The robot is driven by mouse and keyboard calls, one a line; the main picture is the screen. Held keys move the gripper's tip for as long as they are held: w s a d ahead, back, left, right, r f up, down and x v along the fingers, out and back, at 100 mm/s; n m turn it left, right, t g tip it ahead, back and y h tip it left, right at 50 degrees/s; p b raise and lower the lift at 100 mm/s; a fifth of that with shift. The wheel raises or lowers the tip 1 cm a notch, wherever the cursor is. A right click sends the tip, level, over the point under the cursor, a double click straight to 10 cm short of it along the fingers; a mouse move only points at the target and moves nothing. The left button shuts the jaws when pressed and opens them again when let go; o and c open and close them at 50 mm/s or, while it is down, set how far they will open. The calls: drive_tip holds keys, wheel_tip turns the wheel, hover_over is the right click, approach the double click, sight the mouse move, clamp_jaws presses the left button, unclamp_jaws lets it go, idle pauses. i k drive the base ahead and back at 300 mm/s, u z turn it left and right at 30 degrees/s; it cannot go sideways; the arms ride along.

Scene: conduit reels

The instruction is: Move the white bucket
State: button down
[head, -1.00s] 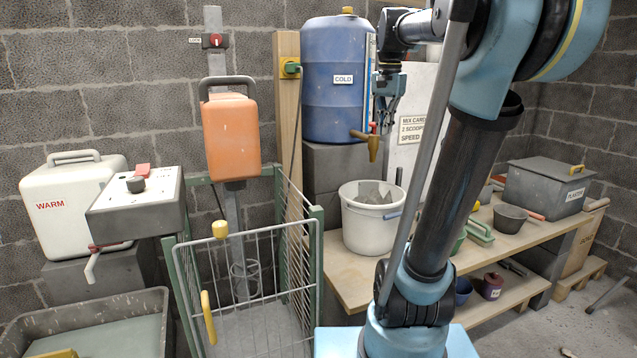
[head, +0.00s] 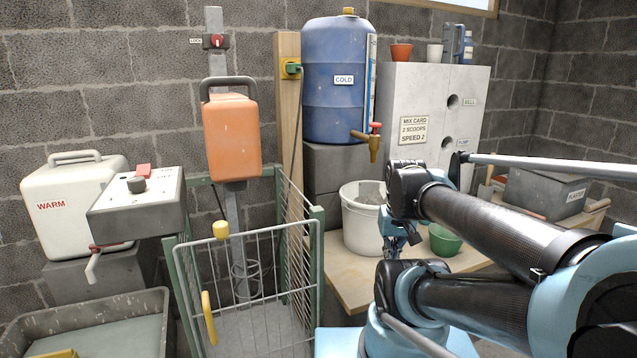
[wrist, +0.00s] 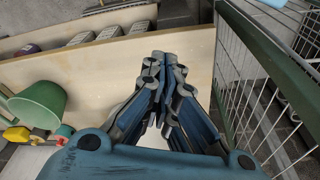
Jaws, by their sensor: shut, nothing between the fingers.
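The white bucket (head: 362,228) stands upright on the wooden bench (head: 347,283), below the blue barrel, with something grey inside it. My arm hides its right side. My gripper (head: 392,250) points down just right of the bucket and in front of it in the head view. Whether it touches the bucket, I cannot tell. In the wrist view the fingers (wrist: 168,58) are together and empty above the bench. The bucket cannot be made out clearly there.
A green bowl (head: 444,240) sits right of my gripper; a green container (wrist: 37,104) shows in the wrist view. The wire cage (head: 262,290) stands close left of the bench. The blue barrel's tap (head: 372,143) juts out above the bucket.

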sight(362, 236)
drive_tip(key=k, duration=0.5)
drive_tip(key=z, duration=0.8)
drive_tip(key=k, duration=1.35)
drive_tip(key=u, duration=0.55)
drive_tip(key=i, duration=1)
